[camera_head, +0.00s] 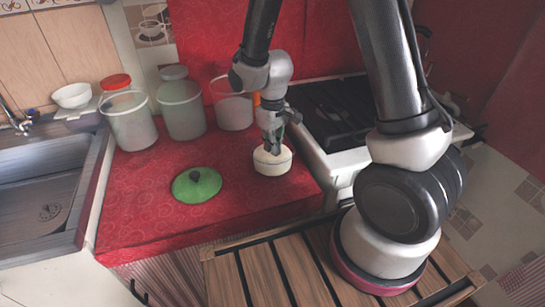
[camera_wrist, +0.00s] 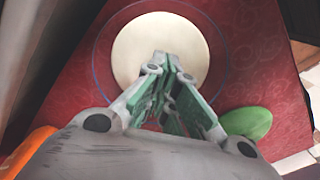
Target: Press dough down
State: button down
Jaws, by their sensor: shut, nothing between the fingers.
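The dough (camera_head: 272,162) is a pale, thick round disc on the red oilcloth counter, near its right side. It shows in the wrist view as a cream circle (camera_wrist: 145,38), with a thin bluish ring around it. My gripper (camera_head: 273,147) points down at the dough from above, with its fingers shut and empty. In the wrist view the green-padded fingers (camera_wrist: 168,72) overlap the dough's near part and hide some of it. The tips are at or just over its top; I cannot tell whether they touch.
A green lid (camera_head: 196,184) lies left of the dough. Several clear canisters (camera_head: 181,108) stand behind. A stove (camera_head: 328,113) is right, a sink (camera_head: 45,195) left. A wooden slatted surface (camera_head: 290,262) is in front. The counter's front left is clear.

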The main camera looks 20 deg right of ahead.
dwell(0.6)
notch_tip(320, 180, up, 9)
dwell(0.5)
jog(key=shift+f, duration=0.1)
jog(key=s+d+r+m+t, duration=0.2)
jog(key=s+d+r+m, duration=0.1)
jog(key=s+d+r, duration=0.4)
jog(key=s+d+r+m+t, duration=0.2)
jog(key=s+d+r+m, duration=0.1)
jog(key=s+d+r, duration=0.5)
jog(key=s+r, duration=0.3)
jog(key=s, duration=0.1)
jog(key=shift+r, duration=0.15)
